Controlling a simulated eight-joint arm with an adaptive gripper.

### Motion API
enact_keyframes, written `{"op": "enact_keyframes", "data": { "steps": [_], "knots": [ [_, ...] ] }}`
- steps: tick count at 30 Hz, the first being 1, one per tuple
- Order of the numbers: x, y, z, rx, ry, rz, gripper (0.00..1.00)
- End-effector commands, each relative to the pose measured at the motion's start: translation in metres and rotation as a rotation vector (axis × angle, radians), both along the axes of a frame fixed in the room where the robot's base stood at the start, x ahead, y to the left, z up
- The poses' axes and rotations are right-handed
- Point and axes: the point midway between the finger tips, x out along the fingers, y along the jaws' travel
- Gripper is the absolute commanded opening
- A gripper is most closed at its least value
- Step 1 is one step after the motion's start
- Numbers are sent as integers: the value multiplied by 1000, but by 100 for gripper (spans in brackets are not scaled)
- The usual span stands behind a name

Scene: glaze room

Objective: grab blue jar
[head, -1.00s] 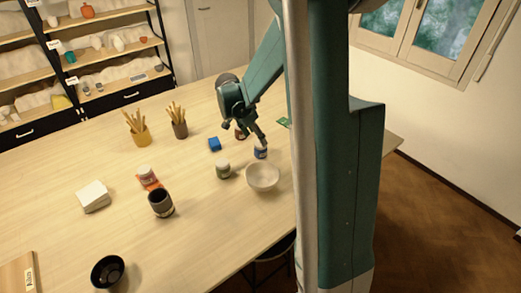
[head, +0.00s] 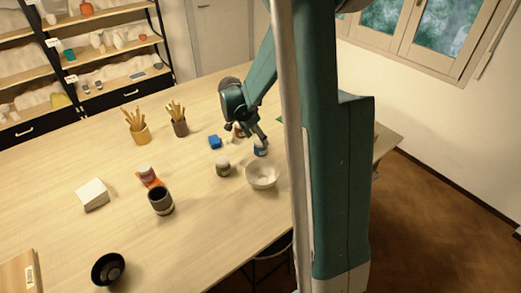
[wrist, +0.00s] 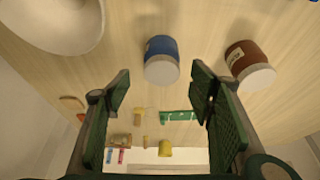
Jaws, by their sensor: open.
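The blue jar (wrist: 161,58) with a pale lid stands on the table, at the upper middle of the wrist view. In the head view the blue jar (head: 261,149) is just behind the white bowl, partly covered by my gripper (head: 252,138). In the wrist view my gripper (wrist: 158,88) is open, with its two green-padded fingers apart. The jar shows between and just beyond the fingertips, and nothing is held.
A white bowl (wrist: 62,18) stands left of the jar in the wrist view, and a brown jar (wrist: 248,65) stands close on its right.

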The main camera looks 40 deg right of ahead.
Motion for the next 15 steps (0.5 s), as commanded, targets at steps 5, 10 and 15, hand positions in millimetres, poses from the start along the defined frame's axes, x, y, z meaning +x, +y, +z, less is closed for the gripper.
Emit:
{"op": "enact_keyframes", "data": {
  "steps": [5,10,15],
  "knots": [
    [0,0,0,0,0,0,54],
    [0,-1,-2,0,0,0,54],
    [1,-5,-13,0,0,-1,54]
  ]
}}
